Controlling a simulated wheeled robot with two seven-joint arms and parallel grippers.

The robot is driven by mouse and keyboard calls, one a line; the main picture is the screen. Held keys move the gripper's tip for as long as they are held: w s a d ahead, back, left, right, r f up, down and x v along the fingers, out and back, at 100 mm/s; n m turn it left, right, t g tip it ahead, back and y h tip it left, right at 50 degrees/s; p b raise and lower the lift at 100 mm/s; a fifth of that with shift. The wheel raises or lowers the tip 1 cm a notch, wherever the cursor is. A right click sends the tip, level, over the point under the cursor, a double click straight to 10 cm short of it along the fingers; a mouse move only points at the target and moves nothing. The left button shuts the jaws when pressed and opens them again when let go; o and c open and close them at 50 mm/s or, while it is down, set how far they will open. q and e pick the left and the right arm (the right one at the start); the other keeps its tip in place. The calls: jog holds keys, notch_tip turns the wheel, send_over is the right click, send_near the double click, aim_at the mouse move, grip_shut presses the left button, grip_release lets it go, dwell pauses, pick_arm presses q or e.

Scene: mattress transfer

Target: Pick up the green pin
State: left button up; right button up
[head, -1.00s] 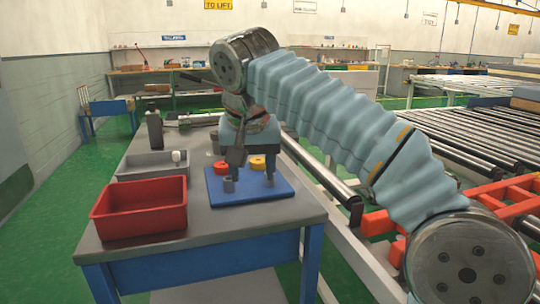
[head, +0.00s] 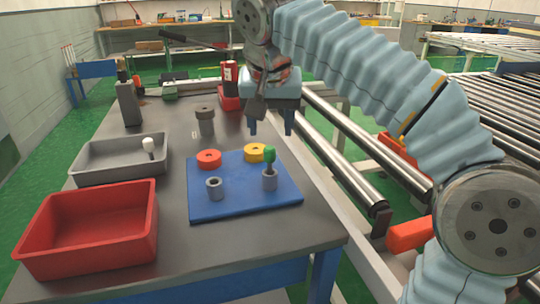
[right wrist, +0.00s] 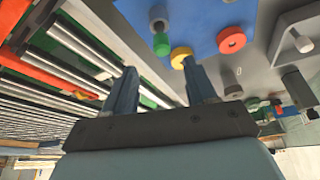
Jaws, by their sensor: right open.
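The pin is apart from the fingers. My left gripper is in neither view.
A yellow ring (head: 256,152), a red ring (head: 209,158) and an empty grey holder (head: 214,188) sit on the board. A red bin (head: 130,245) and a grey tray (head: 95,178) with a white-topped pin (head: 149,146) stand left. Rollers (head: 345,180) run along the right.

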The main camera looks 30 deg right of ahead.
aim_at(269, 147)
jog(key=x, duration=1)
jog(key=shift+w, duration=0.2)
jog(key=shift+r, duration=0.1)
grip_shut()
